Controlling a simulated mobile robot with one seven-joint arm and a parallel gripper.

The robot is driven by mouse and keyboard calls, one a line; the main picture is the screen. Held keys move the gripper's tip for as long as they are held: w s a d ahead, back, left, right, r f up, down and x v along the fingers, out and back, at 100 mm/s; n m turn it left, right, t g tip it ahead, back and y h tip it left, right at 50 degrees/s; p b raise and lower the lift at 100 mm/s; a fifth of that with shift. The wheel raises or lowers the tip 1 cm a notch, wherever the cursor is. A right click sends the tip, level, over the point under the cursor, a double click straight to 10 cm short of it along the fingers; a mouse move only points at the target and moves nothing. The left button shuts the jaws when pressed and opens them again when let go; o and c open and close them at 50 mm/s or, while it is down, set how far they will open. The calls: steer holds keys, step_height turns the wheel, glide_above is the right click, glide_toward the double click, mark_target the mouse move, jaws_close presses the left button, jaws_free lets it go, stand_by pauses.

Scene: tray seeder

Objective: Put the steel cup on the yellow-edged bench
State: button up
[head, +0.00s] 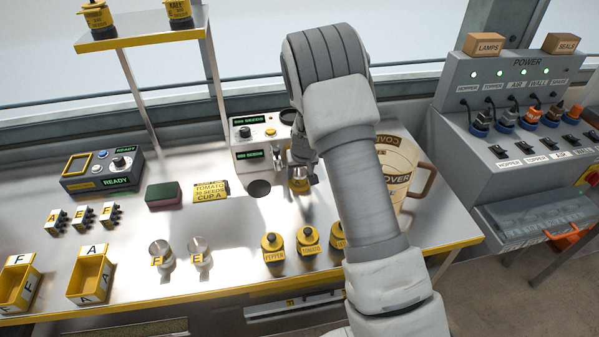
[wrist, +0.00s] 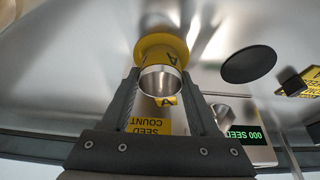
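The steel cup (wrist: 161,82) has a bright metal mouth and a yellow part marked A. It sits between the two fingers of my gripper (wrist: 160,88), which appear closed against its sides. In the head view the cup (head: 299,184) shows as a small yellow and steel shape under my gripper (head: 301,172), just right of the seed counter unit. The arm hides part of this area. I cannot tell whether the cup's base touches the steel top. The yellow-edged bench (head: 225,285) spans the picture below my arm.
Two steel cups (head: 160,254) (head: 199,252) marked F and E stand on the bench.

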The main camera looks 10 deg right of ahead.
steer(key=o, duration=0.4)
steer(key=shift+o, duration=0.2)
steer(key=p+v, duration=0.1)
steer(key=v, duration=1.7)
steer(key=s+a+r+y, duration=0.1)
steer(key=s+r, duration=1.2)
steer(key=s, duration=0.1)
steer(key=s+d+r+t+h, duration=0.1)
steer(key=s+r, duration=0.1)
steer(key=s, duration=1.3)
steer(key=shift+s+r, duration=0.35)
steer(key=shift+r, duration=0.05)
